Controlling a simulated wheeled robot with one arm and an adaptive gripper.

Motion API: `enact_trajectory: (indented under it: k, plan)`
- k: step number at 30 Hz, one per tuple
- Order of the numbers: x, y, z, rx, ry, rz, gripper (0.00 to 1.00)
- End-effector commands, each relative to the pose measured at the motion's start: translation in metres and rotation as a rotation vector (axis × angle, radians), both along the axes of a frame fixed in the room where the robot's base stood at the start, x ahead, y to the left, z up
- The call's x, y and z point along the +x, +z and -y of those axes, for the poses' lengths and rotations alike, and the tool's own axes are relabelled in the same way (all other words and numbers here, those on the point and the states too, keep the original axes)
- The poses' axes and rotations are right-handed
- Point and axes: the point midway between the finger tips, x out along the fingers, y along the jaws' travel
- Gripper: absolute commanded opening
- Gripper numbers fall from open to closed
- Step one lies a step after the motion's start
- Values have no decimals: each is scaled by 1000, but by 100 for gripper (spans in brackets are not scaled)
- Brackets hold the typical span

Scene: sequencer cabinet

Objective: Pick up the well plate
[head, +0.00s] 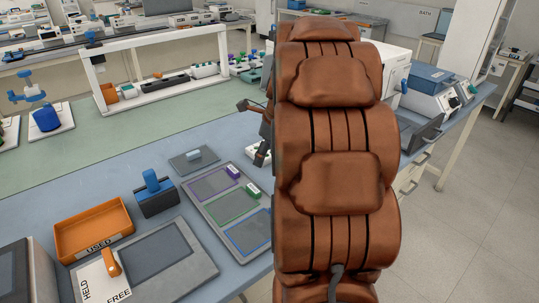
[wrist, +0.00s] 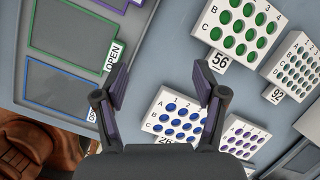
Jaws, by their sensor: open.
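Several white well plates lie on the blue-grey bench in the wrist view. A plate with blue wells (wrist: 178,112), its label partly hidden by my gripper, shows between my fingers. A plate with green wells, labelled 56 (wrist: 238,25), lies at the upper right. A plate with small dark wells, labelled 92 (wrist: 297,62), is at the right edge. A plate with purple wells (wrist: 244,138) is at the lower right. My gripper (wrist: 163,66) is open and empty, its fingers either side of the blue-well plate in the picture. I cannot tell its height above the plate. My arm hides most plates in the head view.
An orange USED bin (head: 95,228) and a blue-handled block (head: 155,195) stand farther left. Instruments (head: 430,90) stand at right.

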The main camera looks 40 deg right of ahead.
Motion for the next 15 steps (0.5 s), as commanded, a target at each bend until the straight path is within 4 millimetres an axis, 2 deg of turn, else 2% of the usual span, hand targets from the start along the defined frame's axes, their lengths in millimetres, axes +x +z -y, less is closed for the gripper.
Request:
enact_trajectory:
  k: [1,3,6,10,15]
  plan:
    - [1,-5,24,20,-109,13,71]
    - [1,-7,48,49,-243,33,71]
    - [1,-9,74,81,-383,55,71]
    - [1,-10,90,103,-472,71,71]
    - [6,-22,94,109,-491,75,71]
